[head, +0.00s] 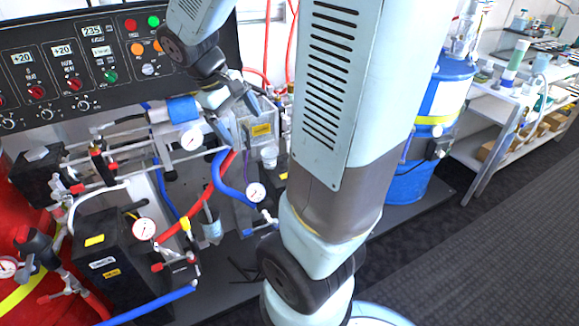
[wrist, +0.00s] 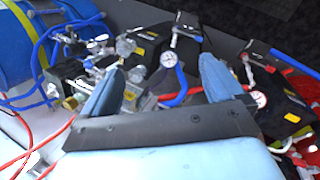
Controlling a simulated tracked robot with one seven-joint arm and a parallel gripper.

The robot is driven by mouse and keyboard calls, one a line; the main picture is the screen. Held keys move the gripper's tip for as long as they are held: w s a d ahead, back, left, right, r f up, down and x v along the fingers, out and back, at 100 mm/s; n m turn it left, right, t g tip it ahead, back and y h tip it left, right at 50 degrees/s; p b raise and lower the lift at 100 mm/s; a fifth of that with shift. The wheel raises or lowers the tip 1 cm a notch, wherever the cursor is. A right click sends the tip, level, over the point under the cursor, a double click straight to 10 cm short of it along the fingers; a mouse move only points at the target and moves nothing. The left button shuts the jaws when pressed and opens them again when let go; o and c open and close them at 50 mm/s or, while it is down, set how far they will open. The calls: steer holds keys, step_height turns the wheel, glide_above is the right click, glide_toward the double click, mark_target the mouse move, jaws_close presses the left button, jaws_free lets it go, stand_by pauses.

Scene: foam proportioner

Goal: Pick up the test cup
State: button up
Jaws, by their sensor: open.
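A small, pale, translucent cup (head: 270,156) stands beside a clear box with a yellow label in the head view, just below and right of my gripper (head: 234,112). It looks like the test cup. A second pale cup (head: 211,230) with something upright in it stands lower, near the floor plate. My gripper is open and empty, above the hoses and pipework. In the wrist view its two blue fingers (wrist: 160,82) are spread wide. Round, clear shapes (wrist: 137,73) show between them, but I cannot tell which is the cup.
The control panel (head: 70,65) rises behind my gripper at left. Gauges, a blue hose (head: 222,178) and a red hose crowd the space below. A blue drum (head: 437,105) stands at right, partly behind my arm. A white shelf (head: 500,110) and clear floor lie farther right.

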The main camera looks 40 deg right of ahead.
steer(key=w+d+f+n+g+h, duration=0.1)
steer(key=w+d+f+n+h, duration=0.35)
steer(key=f, duration=0.65)
steer(key=w+d+f+n+g+h, duration=0.1)
steer(key=w+d+f+n+h, duration=0.35)
steer(key=f, duration=0.65)
steer(key=w+d+f+n+h, duration=0.35)
steer(key=d+f+h, duration=0.2)
steer(key=f, duration=0.45)
steer(key=shift+n+y, duration=0.45)
steer(key=d, duration=0.3)
steer(key=s+d, duration=0.1)
steer(key=d, duration=0.2)
steer(key=s+d, duration=0.1)
steer(key=d, duration=0.1)
steer(key=shift+s+d+f, duration=0.15)
steer(key=shift+s+d, duration=0.05)
steer(key=shift+d, duration=0.2)
steer(key=shift+s+d+r, duration=0.1)
steer(key=shift+s+d, duration=0.1)
steer(key=shift+d, duration=0.65)
steer(key=shift+s+d+r, duration=0.1)
steer(key=shift+s+d, duration=0.15)
steer(key=shift+d, duration=0.55)
steer(key=shift+s+d, duration=0.2)
steer(key=shift+d, duration=0.65)
steer(key=c, duration=1.1)
steer(key=shift+o, duration=0.2)
steer(key=shift+r, duration=0.1)
